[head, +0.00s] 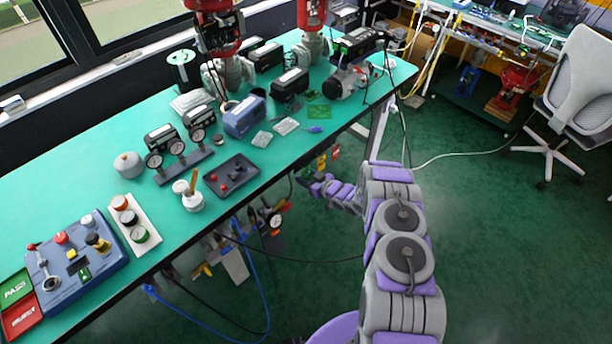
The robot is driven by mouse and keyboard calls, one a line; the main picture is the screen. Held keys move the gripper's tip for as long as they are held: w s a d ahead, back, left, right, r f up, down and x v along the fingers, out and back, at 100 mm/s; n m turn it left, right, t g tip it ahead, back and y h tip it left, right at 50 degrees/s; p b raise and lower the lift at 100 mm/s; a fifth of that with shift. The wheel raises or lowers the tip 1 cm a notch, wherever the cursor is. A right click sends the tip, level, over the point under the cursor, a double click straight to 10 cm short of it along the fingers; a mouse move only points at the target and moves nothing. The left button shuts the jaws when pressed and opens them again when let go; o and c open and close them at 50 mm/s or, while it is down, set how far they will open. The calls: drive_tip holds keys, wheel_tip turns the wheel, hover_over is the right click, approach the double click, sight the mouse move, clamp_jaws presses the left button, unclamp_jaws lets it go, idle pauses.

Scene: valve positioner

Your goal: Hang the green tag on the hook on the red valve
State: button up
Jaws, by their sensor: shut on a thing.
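My gripper (317,184) is low beside the front edge of the table, at the end of my purple and grey arm. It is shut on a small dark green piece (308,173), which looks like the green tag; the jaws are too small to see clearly. A yellow tag (322,161) and a red tag (335,152) hang just beyond it at the table edge. Two red-topped valves with grey bodies stand at the back of the table, one at left (215,28) and one at right (311,14). I cannot make out a hook on either; both tops are cut off.
The green table (80,192) holds gauges (176,149), a blue box (244,117), a dark joystick panel (231,175) and a blue control box (75,262). Cables and fittings (272,217) hang below its front edge. A grey chair (580,85) stands at right; the floor between is mostly clear.

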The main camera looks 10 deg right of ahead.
drive_tip(key=shift+r, duration=0.3)
drive_tip(key=shift+s+d, duration=0.1)
drive_tip(key=shift+s+d+r+p, duration=0.1)
drive_tip(key=shift+s+d+p, duration=0.3)
drive_tip(key=shift+s+d, duration=0.45)
drive_tip(key=shift+s+d+p, duration=0.35)
drive_tip(key=shift+s+d, duration=0.2)
drive_tip(key=shift+s, duration=0.5)
idle(0.5)
